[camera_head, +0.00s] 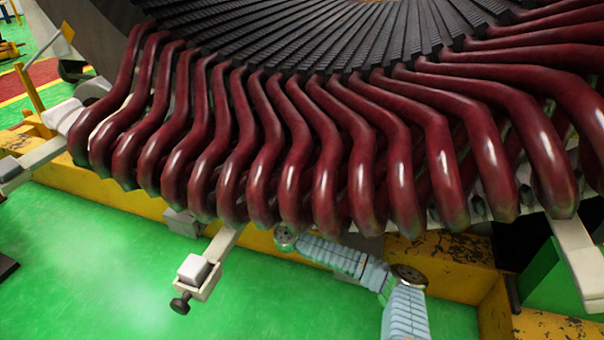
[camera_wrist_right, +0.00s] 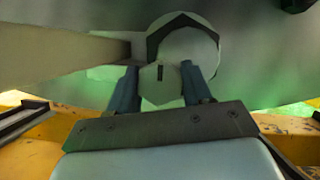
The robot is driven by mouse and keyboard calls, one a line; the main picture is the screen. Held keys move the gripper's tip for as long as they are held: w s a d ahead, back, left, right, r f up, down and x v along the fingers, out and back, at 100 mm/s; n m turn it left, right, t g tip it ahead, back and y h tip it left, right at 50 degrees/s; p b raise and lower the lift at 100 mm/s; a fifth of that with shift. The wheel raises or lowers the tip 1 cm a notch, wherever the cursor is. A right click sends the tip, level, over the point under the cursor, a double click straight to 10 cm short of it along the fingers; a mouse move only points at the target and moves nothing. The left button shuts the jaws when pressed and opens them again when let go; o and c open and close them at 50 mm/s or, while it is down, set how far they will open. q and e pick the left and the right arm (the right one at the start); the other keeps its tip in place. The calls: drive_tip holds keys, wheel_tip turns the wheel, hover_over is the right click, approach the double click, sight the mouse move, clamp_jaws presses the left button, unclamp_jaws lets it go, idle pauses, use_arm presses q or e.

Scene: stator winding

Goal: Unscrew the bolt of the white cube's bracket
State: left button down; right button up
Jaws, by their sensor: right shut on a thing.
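The white cube (camera_head: 193,269) sits at the outer end of a pale bracket bar (camera_head: 223,243), above the green floor. A dark knob (camera_head: 181,303) sticks out below the cube. The bar's inner end is hidden under the dark red coils. My right gripper is hidden behind the coils in the head view. In the right wrist view, my right gripper (camera_wrist_right: 161,88) is shut on a pale hexagonal bolt head (camera_wrist_right: 160,87), one dark finger on each side. A pale bar (camera_wrist_right: 60,52) comes in from the left close to the bolt. My left gripper is not in view.
Red coil ends (camera_head: 330,200) hang in a dense row over my right arm. A yellow frame beam (camera_head: 130,201) runs beneath them. Other pale bracket bars show at the left (camera_head: 35,158) and the right (camera_head: 577,262). The green floor (camera_head: 100,270) at the lower left is open.

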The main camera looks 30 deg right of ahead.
drive_tip(key=shift+r+n, duration=0.15)
drive_tip(key=shift+n, duration=0.35)
drive_tip(key=n+t+y+p, duration=0.1)
drive_tip(key=n+y+p, duration=0.1)
drive_tip(key=n, duration=0.2)
drive_tip(key=shift+r, duration=0.15)
drive_tip(key=shift+w+a+n+t+y+p, duration=0.15)
drive_tip(key=shift+n+y+p, duration=0.4)
drive_tip(key=shift+n, duration=0.55)
drive_tip(key=shift+s+d+n+t+y+p, duration=0.15)
drive_tip(key=shift+n+y+p, duration=0.15)
drive_tip(key=shift+n+y, duration=0.6)
drive_tip(key=shift+w+a+n+h, duration=0.15)
drive_tip(key=shift+n+h, duration=0.1)
drive_tip(key=shift+n, duration=0.15)
drive_tip(key=o, duration=1)
drive_tip(key=shift+f, duration=0.2)
drive_tip(key=p+v, duration=0.1)
drive_tip(key=v, duration=1.3)
drive_tip(key=shift+r, duration=0.1)
